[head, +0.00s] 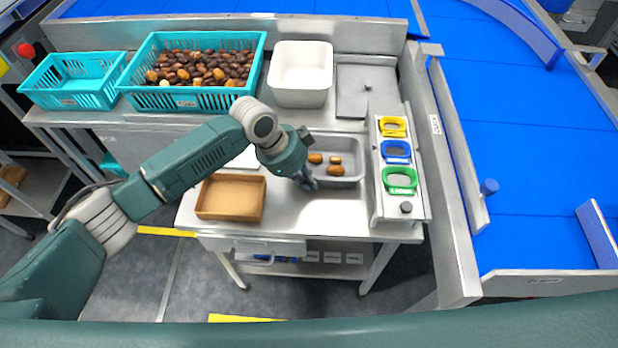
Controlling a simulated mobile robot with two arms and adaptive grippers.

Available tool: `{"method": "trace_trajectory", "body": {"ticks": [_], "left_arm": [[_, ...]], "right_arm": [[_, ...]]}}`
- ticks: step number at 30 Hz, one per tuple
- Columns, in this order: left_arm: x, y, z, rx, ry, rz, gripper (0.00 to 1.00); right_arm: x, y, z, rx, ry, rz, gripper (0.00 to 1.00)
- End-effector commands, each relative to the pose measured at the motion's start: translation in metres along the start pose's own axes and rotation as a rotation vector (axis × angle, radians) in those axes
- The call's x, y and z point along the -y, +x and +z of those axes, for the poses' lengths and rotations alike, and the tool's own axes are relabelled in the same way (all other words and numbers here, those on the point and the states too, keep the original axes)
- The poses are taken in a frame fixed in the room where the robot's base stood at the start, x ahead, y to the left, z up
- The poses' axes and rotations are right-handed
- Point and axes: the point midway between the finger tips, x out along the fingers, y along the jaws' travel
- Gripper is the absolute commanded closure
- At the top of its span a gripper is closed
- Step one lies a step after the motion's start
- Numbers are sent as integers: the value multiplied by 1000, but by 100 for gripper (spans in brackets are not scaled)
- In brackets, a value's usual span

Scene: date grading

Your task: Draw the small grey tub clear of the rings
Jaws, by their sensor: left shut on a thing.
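The small grey tub (348,146) sits on the steel table with a few brown dates in it. Its right side is close to the rack that carries the yellow ring (393,120), the blue ring (397,143) and the green ring (399,170). My left gripper (307,183) points down at the tub's front left corner and is shut on its rim. My own wrist hides the tub's left side and most of the fingers. My right gripper is not in view.
A brown tray (231,217) stands left of my gripper. A white bin (300,100), a steel lidded box (366,112), a teal crate of dates (225,98) and an empty teal crate (74,101) line the back. Bare table (325,212) lies in front of the tub.

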Motion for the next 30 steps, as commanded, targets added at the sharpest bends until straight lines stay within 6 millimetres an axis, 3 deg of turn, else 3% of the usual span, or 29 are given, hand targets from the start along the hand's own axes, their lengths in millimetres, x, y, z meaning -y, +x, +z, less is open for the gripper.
{"method": "trace_trajectory", "body": {"ticks": [12,16,26,30], "left_arm": [[0,0,-1,-1,-2,-2,100],[0,0,-1,-1,-2,-2,71],[0,-2,0,0,-2,-1,71],[0,-16,0,-2,-1,-3,71]], "right_arm": [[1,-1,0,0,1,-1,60],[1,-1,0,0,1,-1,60],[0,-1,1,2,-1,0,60],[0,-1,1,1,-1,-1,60]]}}
